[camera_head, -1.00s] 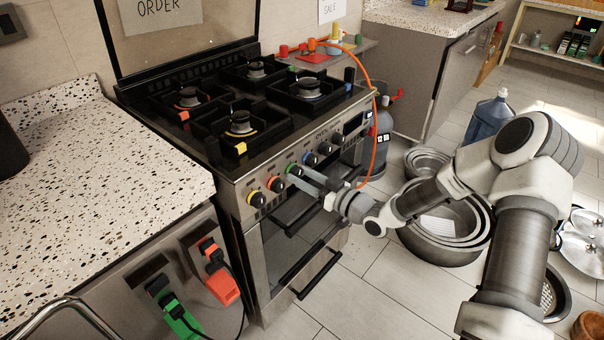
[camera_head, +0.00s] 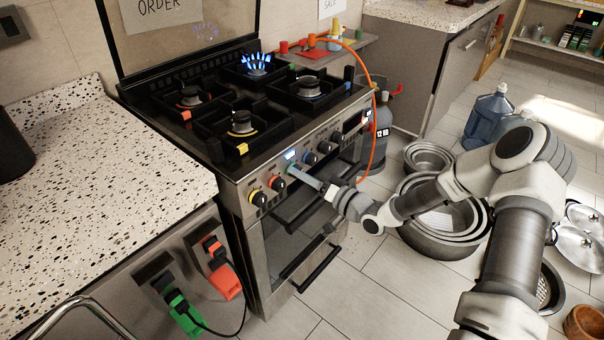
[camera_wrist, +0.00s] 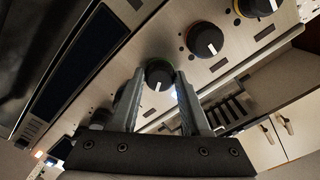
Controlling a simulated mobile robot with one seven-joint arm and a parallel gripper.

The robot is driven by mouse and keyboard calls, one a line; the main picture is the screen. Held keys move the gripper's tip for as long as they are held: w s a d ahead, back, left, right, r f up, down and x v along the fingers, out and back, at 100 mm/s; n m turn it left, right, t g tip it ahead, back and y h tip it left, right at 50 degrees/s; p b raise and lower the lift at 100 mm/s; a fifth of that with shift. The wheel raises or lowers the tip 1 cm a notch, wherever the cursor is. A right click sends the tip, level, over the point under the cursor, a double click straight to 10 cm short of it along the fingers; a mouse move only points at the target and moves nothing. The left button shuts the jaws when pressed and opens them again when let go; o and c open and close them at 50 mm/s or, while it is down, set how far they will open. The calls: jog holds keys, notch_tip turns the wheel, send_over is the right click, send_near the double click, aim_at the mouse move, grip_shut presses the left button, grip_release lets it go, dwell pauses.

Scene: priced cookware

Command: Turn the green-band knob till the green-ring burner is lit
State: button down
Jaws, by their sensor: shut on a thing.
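The stove's front panel (camera_head: 250,184) carries a row of knobs. My gripper (camera_wrist: 157,88) is shut on the green-band knob (camera_wrist: 158,72), with one finger on each side of it in the wrist view. The knob's white pointer line shows between the fingers, and a thin green band shows at its rim. In the head view the fingers reach the panel and mostly hide this knob. The back burner (camera_head: 256,70), with a green tag beside it, has a ring of blue flames. A bright light shows on the panel just above the gripped knob.
The yellow-band knob (camera_head: 258,198) and red-band knob (camera_head: 277,183) sit left of the gripped knob; the blue-band knob (camera_head: 310,159) is close on its right. The oven handle (camera_head: 318,268) juts out below. An orange hose (camera_head: 375,110) hangs at the stove's right. Stacked pots (camera_head: 440,240) stand on the floor.

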dwell(0.3)
jog(key=shift+c, duration=1.9)
grip_release()
jog(key=shift+s+d, duration=0.1)
jog(key=p+v, duration=0.2)
jog(key=v, duration=1.5)
jog(key=shift+d, duration=0.1)
